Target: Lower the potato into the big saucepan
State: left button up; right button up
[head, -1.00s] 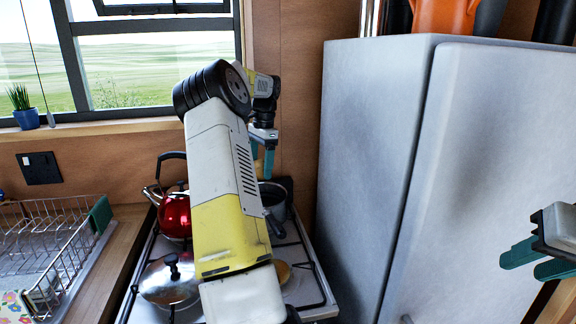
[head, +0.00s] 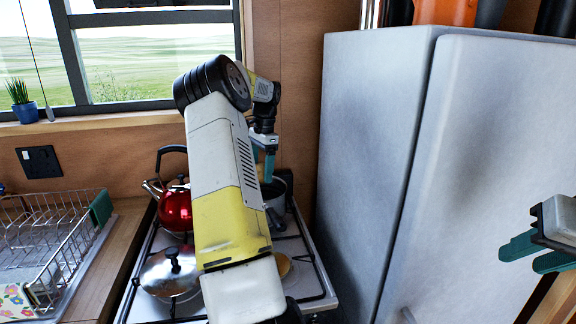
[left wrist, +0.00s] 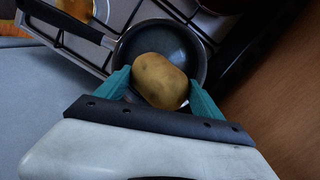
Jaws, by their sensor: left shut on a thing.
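The big saucepan (head: 279,202), dark inside, stands on the back right of the stove, partly hidden behind my left arm in the head view. It also shows in the left wrist view (left wrist: 193,45), its dark handle pointing to the upper left. My left gripper (head: 265,176) points down over the saucepan. In the left wrist view its teal fingers (left wrist: 160,88) are shut on the brown potato (left wrist: 158,78), seen against the pan's opening. I cannot tell how deep the potato is. My right gripper (head: 535,256) is open and empty in front of the fridge.
A red kettle (head: 175,208) and a lidded silver pot (head: 170,272) stand on the stove's left side. The grey fridge (head: 370,150) rises close on the right of the stove. A dish rack (head: 60,250) is on the left counter, below the window.

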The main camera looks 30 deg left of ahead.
pick_arm(q)
jog(key=shift+f, duration=3.35)
jog(key=shift+f, duration=2.5)
jog(key=o, duration=1.5)
